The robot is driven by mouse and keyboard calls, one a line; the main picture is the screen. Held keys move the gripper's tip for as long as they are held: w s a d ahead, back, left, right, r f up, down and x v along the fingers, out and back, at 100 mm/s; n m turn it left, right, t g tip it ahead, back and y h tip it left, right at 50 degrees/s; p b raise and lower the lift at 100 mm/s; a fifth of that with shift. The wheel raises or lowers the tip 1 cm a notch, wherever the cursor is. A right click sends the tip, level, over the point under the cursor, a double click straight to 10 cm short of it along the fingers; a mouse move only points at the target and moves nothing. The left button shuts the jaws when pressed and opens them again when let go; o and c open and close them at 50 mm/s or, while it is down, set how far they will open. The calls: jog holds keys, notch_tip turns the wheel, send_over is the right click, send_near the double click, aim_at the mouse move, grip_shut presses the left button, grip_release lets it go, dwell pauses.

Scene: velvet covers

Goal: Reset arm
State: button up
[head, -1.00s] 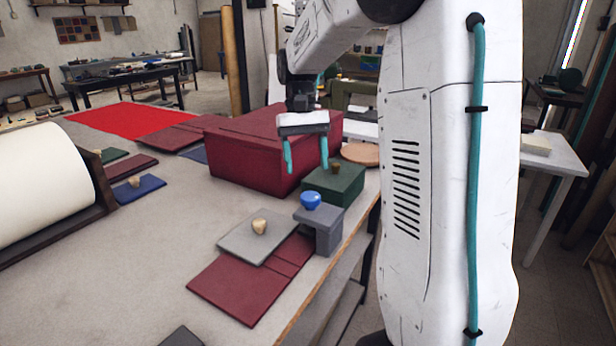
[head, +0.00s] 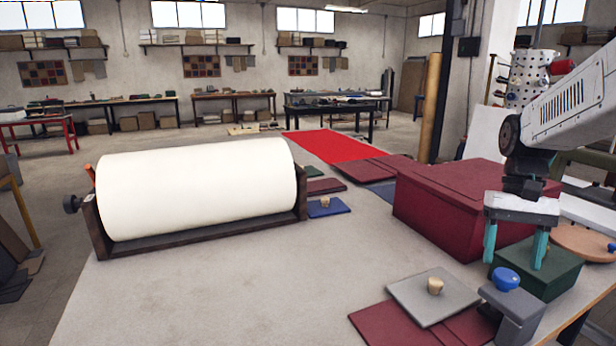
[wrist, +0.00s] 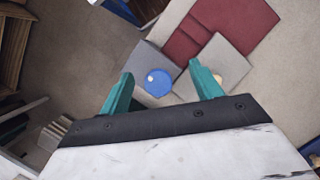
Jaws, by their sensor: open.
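My gripper (head: 515,248) has a white body and two teal fingers. In the head view it is at the right, in front of the dark red box (head: 455,207) and over or beside the green box (head: 540,272). The fingers are spread apart with nothing between them. In the wrist view my gripper (wrist: 160,85) is also open and empty. A blue round knob (wrist: 158,82) on a grey block (wrist: 150,62) shows beyond the fingertips, and looks lower than them.
The blue knob (head: 506,279) tops the grey block (head: 512,312) near the table's right edge. Beside it lie a grey pad (head: 412,295) with a tan knob (head: 435,286) and dark red covers (head: 378,325). A large white roll (head: 200,190) stands left. The table's middle is clear.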

jog(key=s+a+n+t, duration=0.2)
jog(key=s+a, duration=0.4)
jog(key=s, duration=0.3)
jog(key=s+a+n+t+h, duration=0.1)
jog(key=s+a+n+t, duration=0.1)
jog(key=s+a, duration=0.4)
jog(key=shift+s+a+r+t, duration=0.15)
jog(key=shift+s+a+t, duration=0.25)
jog(key=shift+s, duration=1.15)
